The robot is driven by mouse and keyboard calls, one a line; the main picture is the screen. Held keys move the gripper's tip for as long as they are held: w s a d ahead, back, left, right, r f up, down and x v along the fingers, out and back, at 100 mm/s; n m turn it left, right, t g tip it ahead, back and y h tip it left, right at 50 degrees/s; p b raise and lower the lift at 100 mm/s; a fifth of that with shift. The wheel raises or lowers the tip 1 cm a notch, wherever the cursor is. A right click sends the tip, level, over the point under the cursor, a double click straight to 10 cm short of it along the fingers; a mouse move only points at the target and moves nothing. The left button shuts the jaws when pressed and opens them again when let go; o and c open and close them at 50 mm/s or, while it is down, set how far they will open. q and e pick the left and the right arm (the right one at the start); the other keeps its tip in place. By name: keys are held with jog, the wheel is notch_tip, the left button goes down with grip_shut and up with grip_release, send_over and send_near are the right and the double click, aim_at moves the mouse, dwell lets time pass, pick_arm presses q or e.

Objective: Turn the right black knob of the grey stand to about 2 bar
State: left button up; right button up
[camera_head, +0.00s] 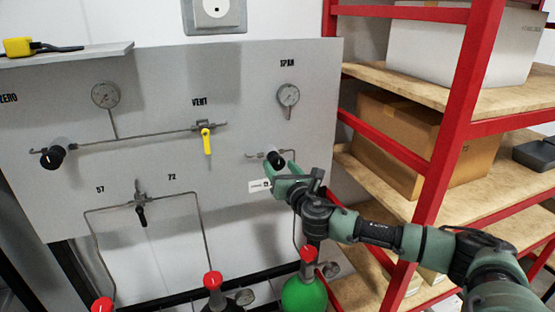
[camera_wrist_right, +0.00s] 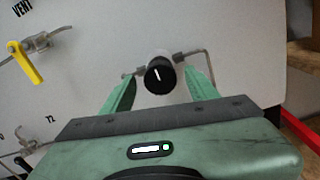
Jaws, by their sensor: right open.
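The grey stand (camera_head: 250,80) is an upright panel with gauges, pipes and knobs. Its right black knob (camera_head: 274,158) sits below the gauge (camera_head: 288,95) marked SPAN, whose reading is too small to tell. In the right wrist view the knob (camera_wrist_right: 160,76) has a white mark pointing nearly up. My right gripper (camera_head: 280,172) is at the knob; in the wrist view its green fingers (camera_wrist_right: 158,84) are open, one on each side of the knob, with gaps visible. The left black knob (camera_head: 54,156) is at the panel's left. My left gripper is not in view.
A yellow valve handle (camera_head: 207,142) sits under VENT, left of the right knob. A black-handled valve (camera_head: 141,214) is lower left. Red-capped cylinders, one green (camera_head: 304,294), stand below. A red shelf frame (camera_head: 448,130) with boxes is close beside my right arm.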

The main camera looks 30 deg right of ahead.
jog(key=shift+x, duration=1.05)
jog(key=shift+f, duration=0.1)
jog(key=shift+s, duration=0.1)
jog(key=shift+c, duration=0.6)
grip_shut()
